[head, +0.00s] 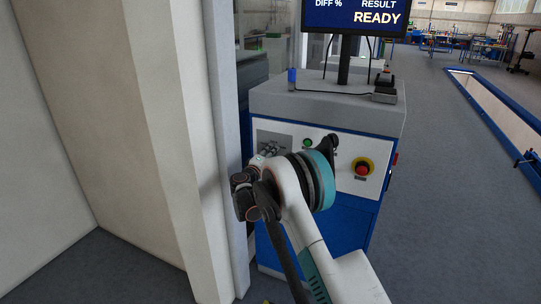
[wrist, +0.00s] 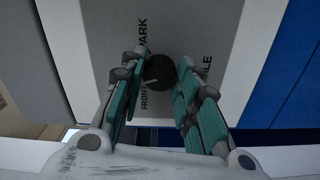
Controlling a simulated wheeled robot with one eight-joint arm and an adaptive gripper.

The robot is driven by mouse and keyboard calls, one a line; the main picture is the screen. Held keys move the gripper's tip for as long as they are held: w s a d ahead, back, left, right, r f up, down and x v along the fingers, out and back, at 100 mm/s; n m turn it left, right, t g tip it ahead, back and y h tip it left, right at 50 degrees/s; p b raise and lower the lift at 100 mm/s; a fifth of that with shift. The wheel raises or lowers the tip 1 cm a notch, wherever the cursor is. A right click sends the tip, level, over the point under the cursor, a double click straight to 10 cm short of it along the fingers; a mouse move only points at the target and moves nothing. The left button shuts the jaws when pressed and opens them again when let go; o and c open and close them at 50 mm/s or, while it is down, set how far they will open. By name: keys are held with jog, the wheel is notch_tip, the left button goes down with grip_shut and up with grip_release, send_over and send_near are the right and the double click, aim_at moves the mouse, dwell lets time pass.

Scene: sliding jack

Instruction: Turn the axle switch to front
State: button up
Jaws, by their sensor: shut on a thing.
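The axle switch is a dark round knob (wrist: 160,70) on a grey plate (wrist: 188,22) in the wrist view. My gripper (wrist: 163,66) has its green-padded fingers on both sides of the knob and is shut on it. The plate reads PARK above and FRONT lower, both at the left; letters ending in LE show at the right, partly covered by a finger. A small pale mark shows at the knob's lower left; its exact pointing is unclear. In the head view my arm hides the knob, and the grey plate (head: 272,140) shows only partly.
The blue and white cabinet (head: 350,222) carries a red emergency button (head: 362,169) on a yellow ring and a green button (head: 307,143). A screen (head: 352,16) above reads READY. A pale wall column (head: 208,120) stands close at the left. Open floor (head: 450,210) lies right.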

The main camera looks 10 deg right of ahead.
jog(key=shift+r+n, duration=0.1)
jog(key=shift+n, duration=3.9)
jog(key=o, duration=1.1)
jog(key=shift+c, duration=0.2)
jog(key=shift+a, duration=0.1)
jog(key=v, duration=1.1)
jog(key=shift+s+a, duration=0.2)
jog(key=shift+s, duration=0.15)
